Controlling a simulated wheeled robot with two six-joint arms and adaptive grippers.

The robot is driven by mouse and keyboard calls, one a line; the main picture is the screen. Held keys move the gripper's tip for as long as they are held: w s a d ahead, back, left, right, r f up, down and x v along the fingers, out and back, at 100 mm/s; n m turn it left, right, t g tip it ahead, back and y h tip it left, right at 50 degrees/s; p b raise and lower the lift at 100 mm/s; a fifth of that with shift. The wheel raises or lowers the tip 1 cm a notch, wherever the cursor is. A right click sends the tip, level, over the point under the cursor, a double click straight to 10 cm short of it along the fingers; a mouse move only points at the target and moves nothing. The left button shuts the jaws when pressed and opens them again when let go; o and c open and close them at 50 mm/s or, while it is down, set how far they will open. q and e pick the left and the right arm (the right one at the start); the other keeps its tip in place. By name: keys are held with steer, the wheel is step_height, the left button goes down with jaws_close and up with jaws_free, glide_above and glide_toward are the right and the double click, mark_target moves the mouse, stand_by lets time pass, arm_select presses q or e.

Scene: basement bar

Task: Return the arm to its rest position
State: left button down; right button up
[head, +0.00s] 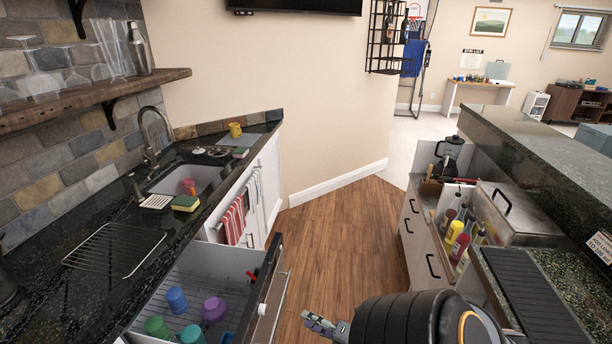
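My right arm comes in at the bottom of the head view, and its gripper (312,320) points left over the wooden floor. The gripper is small in the picture and partly hidden by my own black arm link. I cannot tell whether its fingers are open or shut, and I see nothing held in it. It is apart from the open drawer (262,316) on its left. My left gripper is not in view.
The open drawer holds several cups, including a purple one (214,310) and a blue one (176,300). The left counter (60,306) has a sink (186,178). Bottles (459,246) stand at the right counter. The wooden floor (335,240) between is clear.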

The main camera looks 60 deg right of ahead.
steer(key=shift+f, duration=0.1)
steer(key=s+a+f+m+g+h, duration=0.1)
steer(key=s+f+m+g, duration=0.3)
steer(key=f, duration=0.5)
steer(key=s+a+f+m+g+h, duration=0.1)
steer(key=s+f+m+g, duration=0.15)
steer(key=f+m, duration=0.45)
steer(key=s+a+f+m+g+y, duration=0.1)
steer(key=s+a+f+m+g, duration=0.6)
steer(key=s+a+f, duration=0.6)
steer(key=shift+s+a+f+m+g, duration=0.3)
steer(key=shift+a+f+g, duration=0.3)
steer(key=shift+f, duration=0.35)
steer(key=shift+s, duration=0.1)
